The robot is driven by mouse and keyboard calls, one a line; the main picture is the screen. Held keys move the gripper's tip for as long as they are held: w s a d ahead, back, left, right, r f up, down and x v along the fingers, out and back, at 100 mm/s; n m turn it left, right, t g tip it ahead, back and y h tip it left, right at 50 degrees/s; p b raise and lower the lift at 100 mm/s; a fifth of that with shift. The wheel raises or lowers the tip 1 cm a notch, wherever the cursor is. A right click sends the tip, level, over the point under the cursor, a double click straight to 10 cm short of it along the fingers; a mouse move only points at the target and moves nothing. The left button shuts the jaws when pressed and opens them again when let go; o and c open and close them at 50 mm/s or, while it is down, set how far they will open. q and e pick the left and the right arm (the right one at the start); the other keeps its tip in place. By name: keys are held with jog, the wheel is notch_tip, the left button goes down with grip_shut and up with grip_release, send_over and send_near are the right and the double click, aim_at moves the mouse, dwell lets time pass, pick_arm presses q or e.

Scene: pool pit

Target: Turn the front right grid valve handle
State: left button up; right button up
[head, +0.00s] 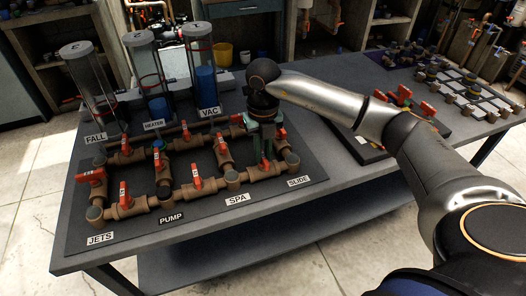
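The pipe grid of brown pipes with red valve handles sits on a dark board on the table. The front right valve handle (263,164) is red and lies in the front pipe run between the SPA and SLIDE labels. My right gripper (262,153) points down from above with green fingers, right at this handle. The fingers partly cover the handle, and I cannot tell whether they touch or grip it. Another red front handle (197,183) stands to the left, near the PUMP and SPA labels. My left gripper is out of view.
Clear cylinders (148,75) labelled FALL, HEATER and VAC stand behind the grid. A red handle (281,133) is close to the right of my gripper. Another board with red valves (404,92) lies to the right. The grey table (240,222) is bare along its front edge.

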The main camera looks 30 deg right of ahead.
aim_at(263, 155)
jog(key=o, duration=0.4)
jog(key=shift+o, duration=0.2)
notch_tip(263, 155, up, 13)
jog(key=shift+f, duration=0.2)
dwell(0.5)
